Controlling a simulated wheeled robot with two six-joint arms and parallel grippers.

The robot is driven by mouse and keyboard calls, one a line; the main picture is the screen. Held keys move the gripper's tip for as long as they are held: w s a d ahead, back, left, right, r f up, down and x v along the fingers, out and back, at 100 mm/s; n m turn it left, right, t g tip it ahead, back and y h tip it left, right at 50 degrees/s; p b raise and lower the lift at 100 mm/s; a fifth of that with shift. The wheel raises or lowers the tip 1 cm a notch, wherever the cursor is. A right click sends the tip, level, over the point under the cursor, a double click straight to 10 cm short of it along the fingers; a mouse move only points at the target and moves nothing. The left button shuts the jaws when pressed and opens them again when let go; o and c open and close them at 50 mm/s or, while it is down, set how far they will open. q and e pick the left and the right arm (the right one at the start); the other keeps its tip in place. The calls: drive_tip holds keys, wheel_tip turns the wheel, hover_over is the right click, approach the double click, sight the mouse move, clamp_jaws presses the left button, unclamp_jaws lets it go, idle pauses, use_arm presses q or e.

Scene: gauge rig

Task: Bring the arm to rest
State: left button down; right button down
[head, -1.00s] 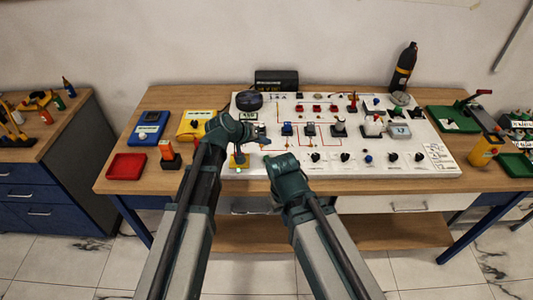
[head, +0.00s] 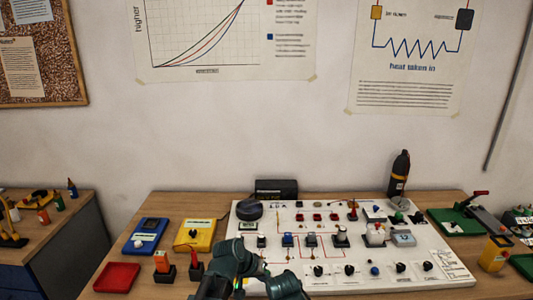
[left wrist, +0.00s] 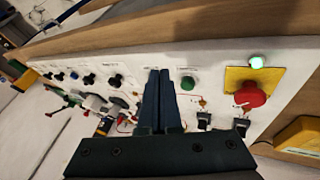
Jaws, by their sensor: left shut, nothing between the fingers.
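My left gripper (left wrist: 165,75) is shut and empty, with its two dark fingers together in the left wrist view. It is over the white panel (left wrist: 60,62), and I cannot tell how far above it. In the head view my left arm comes up at the bottom centre, in front of the near left part of the panel (head: 345,277).
A red button (left wrist: 250,95) on a yellow plate, beside a lit green lamp (left wrist: 257,62), is right of my left fingers. A red tray (head: 116,277), a blue meter (head: 149,236) and a yellow meter (head: 195,235) stand left of the panel. A dark bottle (head: 399,174) stands behind it.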

use_arm(q)
drive_tip(key=s+a+f+m+g+y, duration=0.1)
drive_tip(key=s+a+g+y, duration=0.1)
drive_tip(key=s, duration=0.7)
drive_tip(key=s+a+f+g+y, duration=0.2)
drive_tip(key=s+a+y, duration=0.2)
drive_tip(key=s, duration=0.5)
drive_tip(key=shift+s+m+y, duration=0.25)
drive_tip(key=shift+m+y, duration=0.05)
drive_tip(key=shift+m, duration=0.1)
